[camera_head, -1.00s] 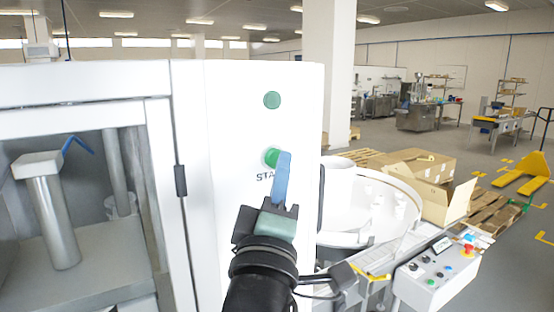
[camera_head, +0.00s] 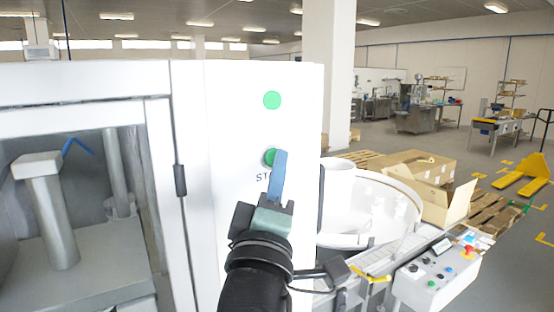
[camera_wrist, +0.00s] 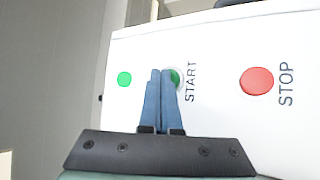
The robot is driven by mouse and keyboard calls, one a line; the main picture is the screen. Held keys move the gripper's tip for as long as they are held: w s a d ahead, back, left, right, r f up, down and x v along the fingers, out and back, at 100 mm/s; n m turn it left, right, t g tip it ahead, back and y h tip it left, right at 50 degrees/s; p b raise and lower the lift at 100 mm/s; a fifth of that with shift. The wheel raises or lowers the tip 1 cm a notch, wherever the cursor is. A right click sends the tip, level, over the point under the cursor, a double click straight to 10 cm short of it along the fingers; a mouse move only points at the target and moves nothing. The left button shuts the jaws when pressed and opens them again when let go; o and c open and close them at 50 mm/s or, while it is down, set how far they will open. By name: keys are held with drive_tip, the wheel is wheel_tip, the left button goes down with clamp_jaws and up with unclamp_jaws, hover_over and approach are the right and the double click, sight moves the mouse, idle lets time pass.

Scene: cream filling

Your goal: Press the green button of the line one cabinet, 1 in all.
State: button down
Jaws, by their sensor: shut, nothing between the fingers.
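The white cabinet (camera_head: 225,110) fills the left and middle of the head view. On its front are a round green lamp (camera_head: 272,100) and, below it, the green START button (camera_head: 270,157). My gripper (camera_head: 281,153) is shut and empty, its blue fingertips over the right part of the button. In the wrist view, the fingertips (camera_wrist: 160,73) lie at the left edge of the green button (camera_wrist: 175,77), partly hiding it. The lamp shows bright green (camera_wrist: 124,78). Touching looks likely, but the contact itself is hidden.
A red STOP button (camera_wrist: 257,81) is on the same panel, beside START in the wrist view. A round white table (camera_head: 385,205), a control box (camera_head: 437,275) and an open carton (camera_head: 447,200) stand to the right.

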drive_tip(key=shift+s+d, duration=0.1)
drive_tip(key=shift+s+d+p, duration=0.35)
drive_tip(key=shift+s+d, duration=0.05)
drive_tip(key=shift+s, duration=0.25)
drive_tip(key=shift+s+d+p, duration=0.45)
drive_tip(key=shift+s+d, duration=0.3)
drive_tip(key=shift+s, duration=0.3)
drive_tip(key=shift+s+d+p, duration=0.45)
drive_tip(key=shift+s+d, duration=0.25)
drive_tip(key=shift+s, duration=0.3)
drive_tip(key=s+r+m+t+y+b, duration=0.1)
drive_tip(key=s+r+m+t+b, duration=0.3)
drive_tip(key=s+r+m, duration=0.7)
drive_tip(key=s+m+b, duration=0.1)
drive_tip(key=m+b, duration=0.1)
drive_tip(key=shift+s+r+m+y, duration=0.15)
drive_tip(key=shift+r+m+y, duration=0.05)
drive_tip(key=shift+m+y, duration=0.1)
drive_tip(key=shift+a, duration=0.1)
